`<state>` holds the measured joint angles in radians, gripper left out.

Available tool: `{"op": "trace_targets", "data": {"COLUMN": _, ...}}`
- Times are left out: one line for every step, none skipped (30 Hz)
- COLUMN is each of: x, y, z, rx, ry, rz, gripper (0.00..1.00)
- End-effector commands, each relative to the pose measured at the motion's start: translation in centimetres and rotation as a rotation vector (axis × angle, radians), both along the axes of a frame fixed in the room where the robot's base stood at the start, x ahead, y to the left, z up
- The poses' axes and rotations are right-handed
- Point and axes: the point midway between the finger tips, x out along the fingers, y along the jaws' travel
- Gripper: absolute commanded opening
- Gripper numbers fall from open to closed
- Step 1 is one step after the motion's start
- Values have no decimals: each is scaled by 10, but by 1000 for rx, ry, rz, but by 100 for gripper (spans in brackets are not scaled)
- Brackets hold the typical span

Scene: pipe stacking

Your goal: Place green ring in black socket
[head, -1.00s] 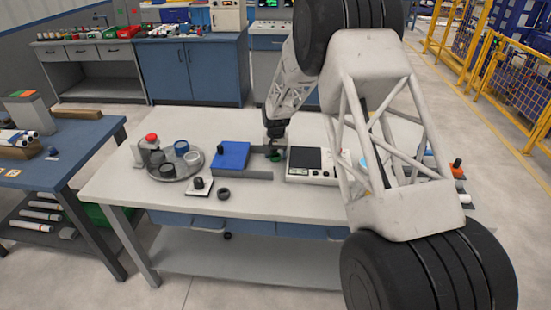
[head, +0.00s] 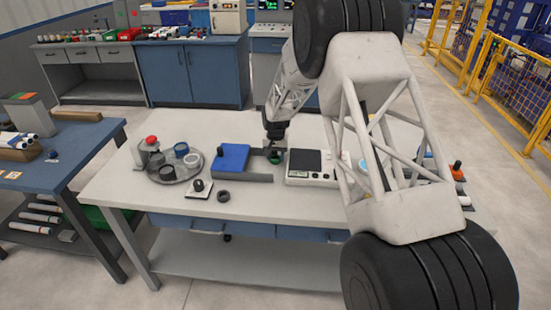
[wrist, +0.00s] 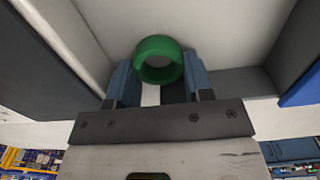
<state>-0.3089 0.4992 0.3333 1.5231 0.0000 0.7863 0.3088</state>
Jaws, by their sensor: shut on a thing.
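The green ring (wrist: 158,45) is between the two blue fingers of my gripper (wrist: 158,72) in the wrist view, and my gripper is shut on it. In the head view, the ring (head: 277,155) shows small and dark green below my gripper (head: 274,149), just right of the blue block. Whether it touches the table there is hard to tell. A dark round piece on a white square plate (head: 207,194) and a loose black ring (head: 223,196) are at the front left of my gripper. I cannot tell which piece is the black socket.
A blue block (head: 232,157) on a grey base stands left of my gripper. A scale-like device (head: 305,179) with a dark top is close on the right. A round grey tray (head: 164,179) with several cups is at the left.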

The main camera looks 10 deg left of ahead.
Motion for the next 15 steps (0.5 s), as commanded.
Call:
{"op": "trace_targets", "data": {"x": 0, "y": 0, "z": 2, "rx": 0, "ry": -1, "rz": 0, "gripper": 21}}
{"op": "trace_targets", "data": {"x": 0, "y": 0, "z": 3, "rx": 0, "ry": -1, "rz": 0, "gripper": 21}}
{"op": "trace_targets", "data": {"x": 0, "y": 0, "z": 5, "rx": 0, "ry": -1, "rz": 0, "gripper": 21}}
{"op": "trace_targets", "data": {"x": 0, "y": 0, "z": 7, "rx": 0, "ry": -1, "rz": 0, "gripper": 21}}
{"op": "trace_targets", "data": {"x": 0, "y": 0, "z": 9, "rx": 0, "ry": -1, "rz": 0, "gripper": 21}}
{"op": "trace_targets", "data": {"x": 0, "y": 0, "z": 13, "rx": 1, "ry": -2, "rz": 0, "gripper": 21}}
{"op": "trace_targets", "data": {"x": 1, "y": 0, "z": 16, "rx": 1, "ry": -2, "rz": 0, "gripper": 21}}
{"op": "trace_targets", "data": {"x": 1, "y": 0, "z": 19, "rx": 1, "ry": -3, "rz": 0, "gripper": 21}}
{"op": "trace_targets", "data": {"x": 1, "y": 0, "z": 24, "rx": 1, "ry": -3, "rz": 0, "gripper": 21}}
{"op": "trace_targets", "data": {"x": 1, "y": 0, "z": 28, "rx": 1, "ry": -3, "rz": 0, "gripper": 21}}
{"op": "trace_targets", "data": {"x": 1, "y": 0, "z": 32, "rx": 1, "ry": -3, "rz": 0, "gripper": 21}}
{"op": "trace_targets", "data": {"x": 1, "y": 0, "z": 37, "rx": 1, "ry": -2, "rz": 0, "gripper": 21}}
{"op": "trace_targets", "data": {"x": 1, "y": 0, "z": 42, "rx": 1, "ry": -2, "rz": 0, "gripper": 21}}
{"op": "trace_targets", "data": {"x": 1, "y": 0, "z": 47, "rx": 1, "ry": -3, "rz": 0, "gripper": 21}}
{"op": "trace_targets", "data": {"x": 1, "y": 0, "z": 53, "rx": 1, "ry": -4, "rz": 0, "gripper": 21}}
